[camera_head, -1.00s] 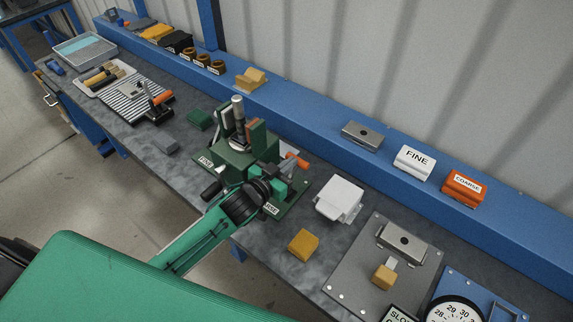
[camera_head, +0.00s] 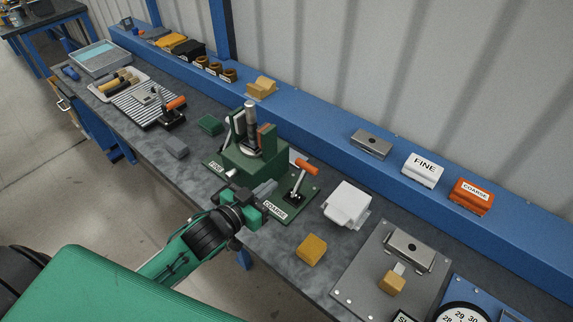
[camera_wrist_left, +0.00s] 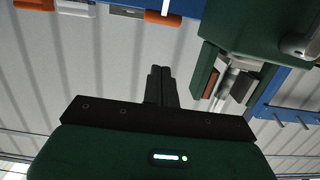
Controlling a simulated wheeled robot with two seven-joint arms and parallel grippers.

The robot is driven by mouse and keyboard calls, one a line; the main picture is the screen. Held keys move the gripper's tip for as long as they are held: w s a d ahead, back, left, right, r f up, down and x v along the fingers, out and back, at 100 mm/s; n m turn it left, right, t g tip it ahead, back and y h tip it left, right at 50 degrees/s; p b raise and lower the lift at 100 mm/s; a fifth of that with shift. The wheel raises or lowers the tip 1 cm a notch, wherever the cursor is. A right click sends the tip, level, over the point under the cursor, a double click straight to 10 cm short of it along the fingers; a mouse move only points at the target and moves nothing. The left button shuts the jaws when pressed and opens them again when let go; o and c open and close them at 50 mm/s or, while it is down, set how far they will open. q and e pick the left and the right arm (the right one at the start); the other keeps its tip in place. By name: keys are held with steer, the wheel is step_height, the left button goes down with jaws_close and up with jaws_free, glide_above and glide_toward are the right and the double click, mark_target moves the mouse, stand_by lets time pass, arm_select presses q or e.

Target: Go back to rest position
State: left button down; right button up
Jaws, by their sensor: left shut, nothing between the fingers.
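My left gripper (camera_head: 268,189) is in front of the green fixture (camera_head: 252,160) on the bench, near its COARSE label. In the left wrist view my left gripper (camera_wrist_left: 160,72) has its two dark fingers together with nothing between them. The green fixture stands upright on its base plate, with a metal post and an orange-handled lever (camera_head: 303,170) at its right. Its green body also shows at the upper right of the left wrist view (camera_wrist_left: 243,27). My right gripper is in neither view.
A white block (camera_head: 347,204) and a yellow block (camera_head: 311,250) lie right of the fixture. A grey plate (camera_head: 362,279) lies further right. FINE (camera_head: 422,170) and COARSE (camera_head: 471,196) blocks sit on the blue rail. A ribbed plate (camera_head: 143,104) and tray (camera_head: 97,62) are at far left.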

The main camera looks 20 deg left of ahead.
arm_select(q)
steer(key=s+a+f+n+g+y, duration=0.1)
steer(key=s+f+g+y, duration=0.1)
steer(key=s+f+g, duration=0.35)
steer(key=s+f+g+y, duration=0.2)
steer(key=s+g, duration=0.1)
steer(key=s, duration=0.6)
steer(key=s+a+f+n+g+y, duration=0.1)
steer(key=s+f+g, duration=0.3)
steer(key=s, duration=0.3)
step_height(320, 180, down, 29)
steer(key=s+a+f+g, duration=0.1)
steer(key=s+f, duration=0.8)
steer(key=f, duration=0.1)
steer(key=s+a+f+g, duration=0.1)
steer(key=s+a+f, duration=0.1)
steer(key=s+f, duration=0.8)
steer(key=shift+s+a+f+y, duration=0.3)
steer(key=shift+f, duration=0.25)
